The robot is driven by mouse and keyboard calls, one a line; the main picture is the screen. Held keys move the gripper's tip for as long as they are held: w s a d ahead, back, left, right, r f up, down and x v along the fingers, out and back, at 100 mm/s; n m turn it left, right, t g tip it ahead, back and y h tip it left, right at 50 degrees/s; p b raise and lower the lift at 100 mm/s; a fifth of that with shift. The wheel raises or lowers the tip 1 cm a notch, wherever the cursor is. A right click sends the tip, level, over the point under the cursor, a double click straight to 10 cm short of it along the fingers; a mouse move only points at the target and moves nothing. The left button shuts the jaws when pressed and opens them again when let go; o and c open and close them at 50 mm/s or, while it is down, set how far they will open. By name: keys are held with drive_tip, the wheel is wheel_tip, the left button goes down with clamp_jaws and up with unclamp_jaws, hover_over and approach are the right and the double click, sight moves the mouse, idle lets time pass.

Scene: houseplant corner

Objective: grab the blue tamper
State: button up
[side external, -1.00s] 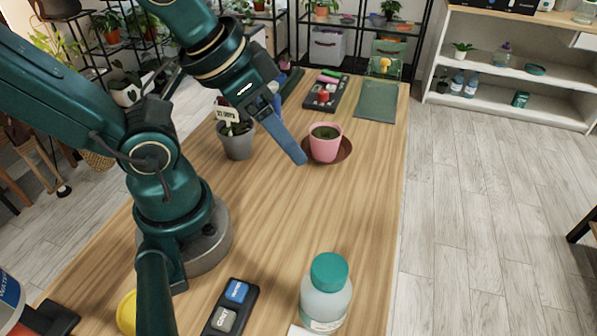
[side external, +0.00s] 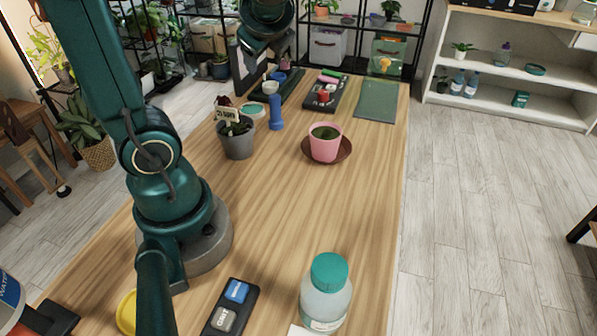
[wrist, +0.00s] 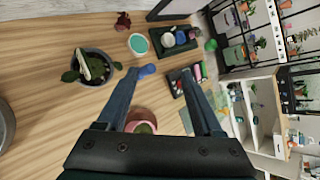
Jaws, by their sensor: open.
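The blue tamper (side external: 276,112) stands upright on the wooden table in the side external view, right of the grey potted plant. Its round blue head (wrist: 147,70) shows in the wrist view, close beside the tip of the left finger. I cannot tell whether they touch. My gripper (wrist: 161,75) is open, with both fingers spread and nothing held between them.
A grey pot with a sign (side external: 238,142) stands left of the tamper. A pink pot on a brown saucer (side external: 343,155) is to its right. A dark tray (side external: 313,100) with small items and a green mat (side external: 377,102) lie behind. The middle of the table is clear.

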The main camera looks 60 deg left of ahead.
sight(276, 103)
drive_tip(key=w+a+m+y, duration=0.45)
drive_tip(key=a+m, duration=0.25)
drive_tip(key=m, duration=0.2)
drive_tip(key=shift+n+t+h, duration=0.3)
drive_tip(key=shift+h, duration=0.25)
drive_tip(key=f, duration=1.5)
drive_tip(key=shift+d, duration=0.2)
drive_tip(key=shift+x, duration=2.55)
clamp_jaws()
